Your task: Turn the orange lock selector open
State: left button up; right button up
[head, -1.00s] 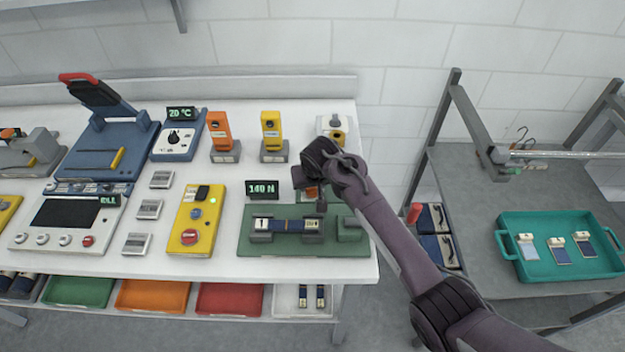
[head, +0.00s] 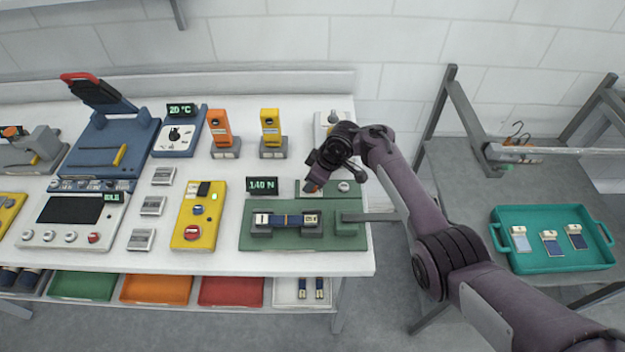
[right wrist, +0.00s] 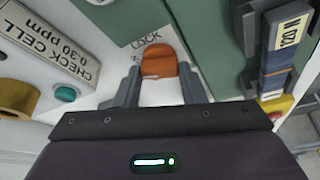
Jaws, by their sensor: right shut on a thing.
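The orange lock selector (right wrist: 158,64) sits on a white plate marked LOCK in the right wrist view. My right gripper (right wrist: 160,73) is shut on it, with one grey finger on each side. In the head view a small orange bit of the selector (head: 311,187) shows beneath my right gripper (head: 316,180), at the back of the green fixture (head: 270,240); most of it is hidden by the gripper. I cannot read which mark the selector points at. My left gripper is not in view.
The 140 N display (head: 262,185) stands left of my right gripper. An orange device (head: 221,130) and a yellow device (head: 270,128) stand behind. A teal tray (head: 550,265) is on the right-hand table.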

jog(key=n+b, duration=0.1)
jog(key=n+g+b, duration=0.1)
jog(key=n+b, duration=0.1)
jog(key=shift+w+f, duration=0.15)
jog(key=shift+f, duration=0.05)
jog(key=shift+r+n+g+b, duration=0.2)
jog(key=shift+n+g+b, duration=0.2)
jog(key=shift+n+b, duration=0.65)
jog(key=o, duration=1)
jog(key=v, duration=0.8)
jog(key=shift+d+f+p, duration=0.1)
jog(key=shift+p, duration=0.25)
